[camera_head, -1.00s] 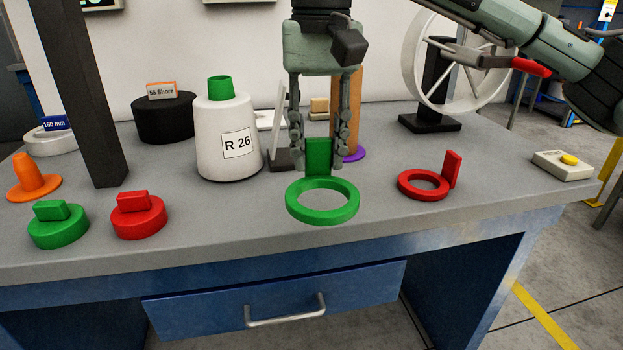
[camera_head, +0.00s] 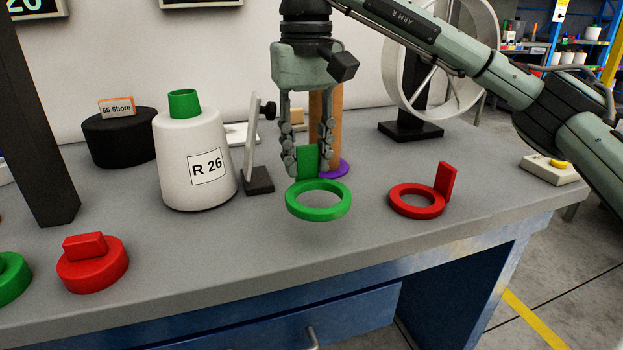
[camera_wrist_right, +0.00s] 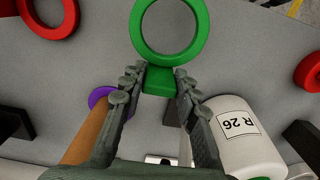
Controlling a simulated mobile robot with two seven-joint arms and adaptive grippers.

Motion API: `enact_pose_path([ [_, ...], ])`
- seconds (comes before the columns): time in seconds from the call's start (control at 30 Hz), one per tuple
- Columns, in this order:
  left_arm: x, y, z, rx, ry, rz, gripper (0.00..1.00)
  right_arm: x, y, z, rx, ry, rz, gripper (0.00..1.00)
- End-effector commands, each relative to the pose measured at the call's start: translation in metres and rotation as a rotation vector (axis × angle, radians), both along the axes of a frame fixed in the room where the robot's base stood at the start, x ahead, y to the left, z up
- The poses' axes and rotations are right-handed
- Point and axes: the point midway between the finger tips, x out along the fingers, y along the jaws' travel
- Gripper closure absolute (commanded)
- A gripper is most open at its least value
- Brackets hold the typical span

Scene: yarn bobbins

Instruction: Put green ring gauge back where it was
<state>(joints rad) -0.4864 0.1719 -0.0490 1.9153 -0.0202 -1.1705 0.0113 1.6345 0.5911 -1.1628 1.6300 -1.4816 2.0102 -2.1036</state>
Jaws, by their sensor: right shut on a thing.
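The green ring gauge (camera_head: 319,213) has a flat ring and an upright green tab. My right gripper (camera_head: 307,165) points down and is shut on the tab, one finger on each side. The ring appears to hang a little above the grey table, with a faint shadow below it. In the right wrist view the green ring gauge (camera_wrist_right: 169,62) extends beyond the fingertips of my right gripper (camera_wrist_right: 160,85). The red ring gauge (camera_head: 417,212) lies on the table to the right, its tab upright. My left gripper is not in view.
A white bobbin labelled R 26 (camera_head: 196,160) and a small stand with a tilted plate (camera_head: 257,182) stand to the left. A brown cylinder on a purple base (camera_head: 337,168) is just behind the gripper. A red plug (camera_head: 92,270) sits front left. The table between the red pieces is clear.

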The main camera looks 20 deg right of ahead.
Motion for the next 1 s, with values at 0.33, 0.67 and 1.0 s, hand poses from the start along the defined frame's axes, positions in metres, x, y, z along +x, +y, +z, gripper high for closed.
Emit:
enact_pose_path([
  [0.33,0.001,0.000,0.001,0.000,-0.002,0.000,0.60,0.002,-0.008,-0.030,-0.001,0.003,0.002,0.98],
  [0.67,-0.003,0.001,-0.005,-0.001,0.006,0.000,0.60,0.003,-0.008,-0.045,0.000,-0.001,0.000,0.98],
  [1.0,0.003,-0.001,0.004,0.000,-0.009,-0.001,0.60,0.003,-0.008,-0.048,0.000,0.000,0.000,0.56],
])
